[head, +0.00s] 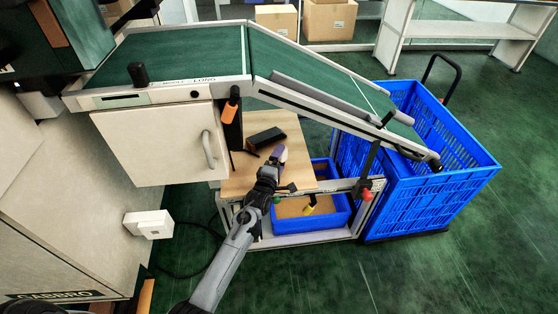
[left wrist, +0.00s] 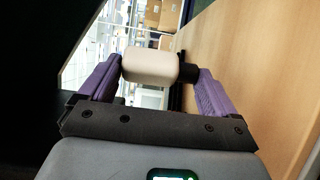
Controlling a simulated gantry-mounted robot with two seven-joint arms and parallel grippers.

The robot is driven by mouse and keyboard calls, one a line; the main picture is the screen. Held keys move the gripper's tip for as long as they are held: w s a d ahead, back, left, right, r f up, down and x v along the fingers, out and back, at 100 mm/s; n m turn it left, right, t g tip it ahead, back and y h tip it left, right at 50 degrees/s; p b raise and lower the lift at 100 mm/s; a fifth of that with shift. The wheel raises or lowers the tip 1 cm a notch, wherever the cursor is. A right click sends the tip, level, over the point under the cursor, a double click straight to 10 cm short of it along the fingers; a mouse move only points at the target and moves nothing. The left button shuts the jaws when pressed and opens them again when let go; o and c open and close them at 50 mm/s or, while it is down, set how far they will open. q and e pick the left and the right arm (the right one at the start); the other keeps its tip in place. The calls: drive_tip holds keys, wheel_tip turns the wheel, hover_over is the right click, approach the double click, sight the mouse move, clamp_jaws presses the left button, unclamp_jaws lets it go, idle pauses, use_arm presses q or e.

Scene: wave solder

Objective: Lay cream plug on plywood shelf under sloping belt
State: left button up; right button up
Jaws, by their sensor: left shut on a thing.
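My left gripper (head: 277,160) is shut on the cream plug (left wrist: 150,65). In the left wrist view, the plug lies crosswise between the purple fingertips, with a dark part at its right end. In the head view, only a small cream edge of it shows by the fingers. The gripper is over the plywood shelf (head: 238,180), under the sloping belt (head: 310,75). The shelf's wood fills the right of the left wrist view; whether the plug touches it I cannot tell. My right gripper is not in view.
A black object (head: 265,138) lies on the shelf behind the gripper. An orange-and-black tool (head: 231,105) hangs at its left. A blue bin (head: 285,225) sits below, with a yellow-and-black item (head: 310,207). A large blue crate (head: 425,185) stands at the right.

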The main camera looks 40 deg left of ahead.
use_arm(q)
drive_tip(key=shift+f, duration=0.45)
idle(0.5)
drive_tip(key=o, duration=1.1)
drive_tip(key=shift+s, duration=0.1)
drive_tip(key=shift+s+d+r+p, duration=0.1)
drive_tip(key=shift+s+d+p, duration=0.1)
drive_tip(key=shift+s+p, duration=0.1)
drive_tip(key=p+v, duration=0.4)
drive_tip(key=v, duration=0.6)
drive_tip(key=shift+p, duration=0.4)
